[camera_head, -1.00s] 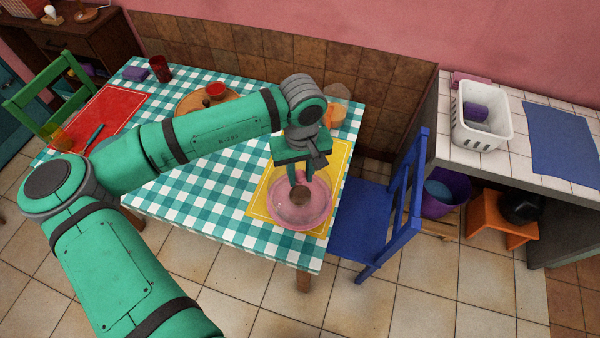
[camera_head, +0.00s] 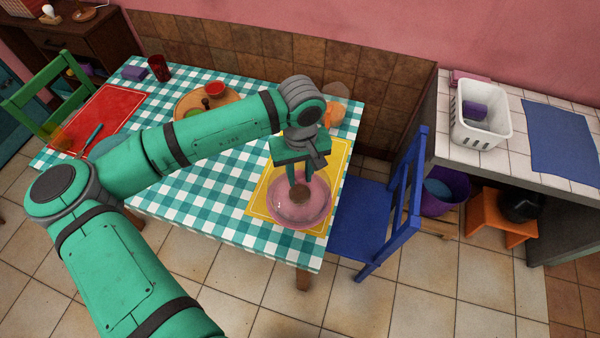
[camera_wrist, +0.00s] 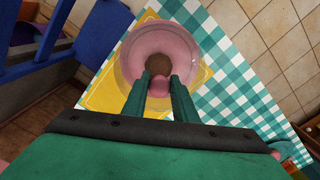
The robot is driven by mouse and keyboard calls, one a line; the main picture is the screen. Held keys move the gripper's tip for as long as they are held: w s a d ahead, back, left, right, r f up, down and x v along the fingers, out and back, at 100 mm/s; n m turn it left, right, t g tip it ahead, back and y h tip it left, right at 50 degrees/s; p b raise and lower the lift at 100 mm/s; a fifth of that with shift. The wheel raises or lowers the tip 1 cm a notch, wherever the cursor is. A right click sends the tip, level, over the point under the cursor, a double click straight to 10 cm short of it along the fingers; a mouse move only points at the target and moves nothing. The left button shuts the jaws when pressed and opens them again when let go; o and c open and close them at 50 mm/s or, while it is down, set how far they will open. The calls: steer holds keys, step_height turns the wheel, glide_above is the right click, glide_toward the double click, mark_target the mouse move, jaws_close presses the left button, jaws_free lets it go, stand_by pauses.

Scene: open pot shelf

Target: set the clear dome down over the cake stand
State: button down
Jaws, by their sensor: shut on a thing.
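The clear dome (camera_wrist: 125,72) is see-through and hangs at my gripper, overlapping the pink cake stand (camera_wrist: 158,36) in the wrist view. In the head view the dome (camera_head: 322,184) and the pink stand (camera_head: 302,222) also overlap, near the table's right front corner. My gripper (camera_wrist: 158,86) is shut on the dome's small pinkish knob; in the head view my gripper (camera_head: 297,180) points down over the stand. A round brown thing (camera_wrist: 158,64) shows through the dome, near the middle of the stand. I cannot tell whether the dome's rim touches the stand.
The stand is on a yellow mat (camera_head: 260,205) on a checked tablecloth (camera_head: 200,215). A blue chair (camera_head: 375,215) stands close on the right. A round wooden board (camera_head: 230,97) with a red bowl (camera_head: 214,88) and a red mat (camera_head: 95,120) lie farther left.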

steer(key=c, duration=1.4)
jaws_free()
steer(key=shift+o, duration=0.2)
steer(key=shift+r, duration=0.1)
step_height(320, 180, up, 11)
steer(key=shift+f, duration=0.2)
